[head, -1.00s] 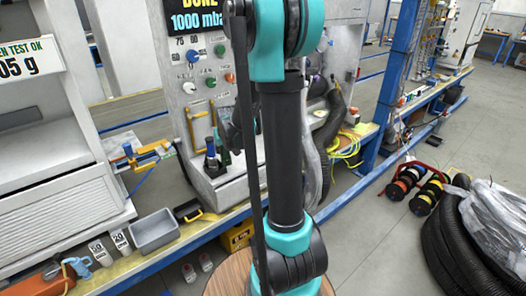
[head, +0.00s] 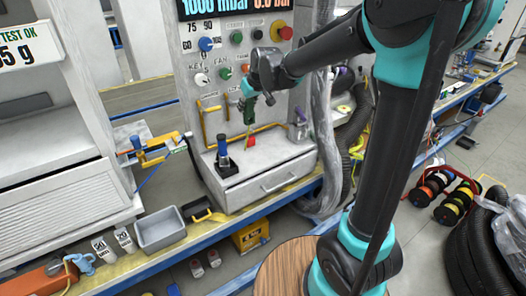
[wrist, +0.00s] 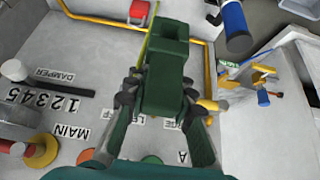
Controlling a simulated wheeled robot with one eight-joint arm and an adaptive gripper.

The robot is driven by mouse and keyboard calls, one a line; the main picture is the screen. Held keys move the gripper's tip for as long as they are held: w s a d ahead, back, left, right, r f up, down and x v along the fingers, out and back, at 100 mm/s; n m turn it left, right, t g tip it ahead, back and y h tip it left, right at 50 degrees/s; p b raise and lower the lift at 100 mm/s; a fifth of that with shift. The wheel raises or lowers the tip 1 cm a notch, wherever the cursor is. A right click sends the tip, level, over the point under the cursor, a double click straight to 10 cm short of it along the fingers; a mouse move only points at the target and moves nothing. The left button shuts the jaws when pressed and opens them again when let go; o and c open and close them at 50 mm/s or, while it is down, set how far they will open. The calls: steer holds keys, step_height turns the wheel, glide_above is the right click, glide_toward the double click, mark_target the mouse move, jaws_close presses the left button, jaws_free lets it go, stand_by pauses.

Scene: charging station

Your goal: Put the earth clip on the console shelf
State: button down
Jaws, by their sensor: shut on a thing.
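My gripper (head: 246,92) is shut on the dark green earth clip (head: 247,107), in front of the upright control panel and above the console shelf (head: 270,158). In the wrist view my gripper (wrist: 157,100) has a finger on each side of the clip (wrist: 163,75). A thin yellow-green strip runs beyond it beside a small red thing (wrist: 139,9). In the head view the red thing (head: 250,145) shows low, over or on the shelf; I cannot tell if it touches. The shelf is a pale grey ledge above a drawer.
A blue-handled tool (head: 222,152) stands in a black base on the shelf's left part. A yellow rail (head: 210,128), knobs and hooks stick out from the panel. A small grey-purple item (head: 300,120) is at the shelf's right. The shelf's middle front is bare.

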steer(key=f, duration=1.9)
steer(key=shift+s+a+f, duration=0.1)
steer(key=shift+a+f, duration=0.25)
steer(key=shift+f, duration=0.15)
steer(key=c, duration=1.3)
jaws_free()
steer(key=v, duration=1.2)
steer(key=shift+d+r, duration=0.1)
steer(key=shift+r, duration=0.15)
steer(key=s+d+f+m+h, duration=0.1)
steer(key=s+d+f+m, duration=0.1)
steer(key=s+d, duration=0.5)
steer(key=s+d+f+m+g+h, duration=0.1)
steer(key=s+d+f+m, duration=0.1)
steer(key=s+d, duration=0.5)
steer(key=s+d+f+m+h, duration=0.1)
steer(key=s+d+f+m, duration=0.1)
steer(key=s+d, duration=0.6)
steer(key=shift+s+d+m+h, duration=0.15)
steer(key=shift+d+m+h, duration=0.15)
steer(key=shift+d, duration=0.2)
